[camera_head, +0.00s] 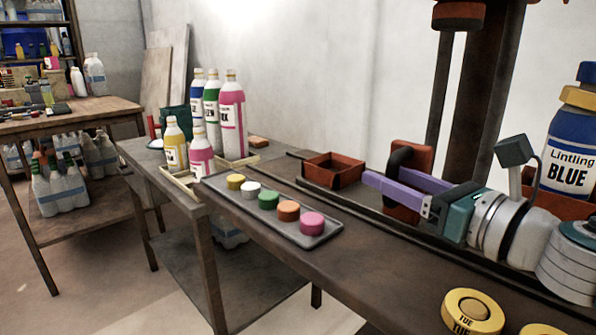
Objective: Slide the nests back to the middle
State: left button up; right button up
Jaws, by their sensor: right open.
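One nest, an open red-brown square box (334,172), sits empty on the dark rails along the back of the bench. My left gripper is not in view.
A grey tray (325,238) with several coloured caps lies on the bench front. Yellow discs (473,311) lie at bottom right. Bottles stand in a shallow tray (184,186) at the left. A dark column (474,100) rises behind my gripper.

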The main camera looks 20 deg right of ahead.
jog(key=shift+w, duration=0.2)
grip_shut()
dwell(0.3)
dwell(1.1)
